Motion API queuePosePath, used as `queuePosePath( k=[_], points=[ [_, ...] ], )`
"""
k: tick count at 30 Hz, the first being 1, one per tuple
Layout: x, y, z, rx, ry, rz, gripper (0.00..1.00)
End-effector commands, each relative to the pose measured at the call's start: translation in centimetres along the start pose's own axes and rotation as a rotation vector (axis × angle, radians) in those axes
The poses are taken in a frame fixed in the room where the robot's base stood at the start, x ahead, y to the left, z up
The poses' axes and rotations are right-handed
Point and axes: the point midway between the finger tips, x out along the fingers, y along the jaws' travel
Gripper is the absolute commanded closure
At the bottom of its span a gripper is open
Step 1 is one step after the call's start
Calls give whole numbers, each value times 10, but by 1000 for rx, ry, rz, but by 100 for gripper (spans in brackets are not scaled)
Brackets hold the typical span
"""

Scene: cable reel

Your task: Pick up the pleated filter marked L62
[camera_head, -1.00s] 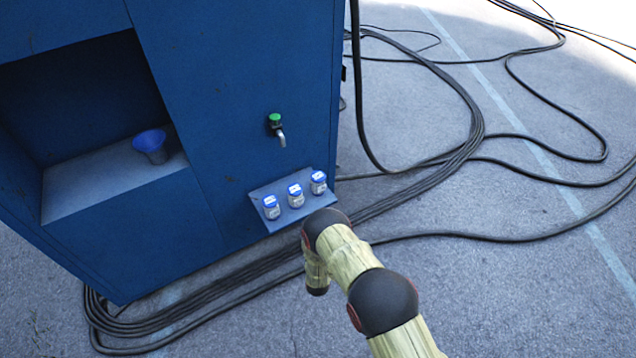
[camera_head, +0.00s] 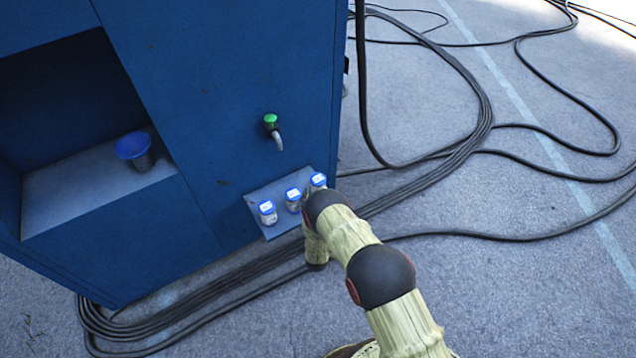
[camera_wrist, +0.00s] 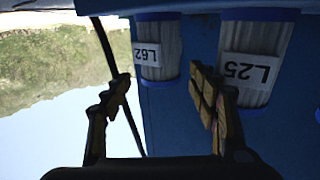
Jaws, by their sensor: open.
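The pleated filter marked L62 (camera_wrist: 158,52) is a pale pleated cylinder with blue end caps, shown upside down in the wrist view. My gripper (camera_wrist: 160,84) is open, and the L62 filter shows between its two fingers, ahead of them and apart from them. The filter marked L25 (camera_wrist: 255,52) is beside it, partly behind the right-hand finger. In the head view, a row of three blue-capped filters stands on a small ledge (camera_head: 274,233). The right-end one (camera_head: 318,180) appears to be L62, though its label is unreadable there. My arm hides its lower part and my gripper.
The ledge is on a blue cabinet (camera_head: 200,100) with a green-topped tap (camera_head: 271,123) above it. A blue funnel-like cup (camera_head: 134,147) sits in the cabinet's recess. Black cables (camera_head: 470,140) lie on the pavement to the right and along the cabinet's base.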

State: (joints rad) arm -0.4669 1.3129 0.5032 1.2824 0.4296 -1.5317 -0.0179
Motion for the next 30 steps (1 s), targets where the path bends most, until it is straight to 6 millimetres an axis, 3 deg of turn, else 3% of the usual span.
queuePosePath(
  k=[18,27,30],
  points=[
    [70,0,6,0,1,0,40],
    [75,0,4,0,0,0,40],
    [75,0,4,0,0,0,46]
  ],
)
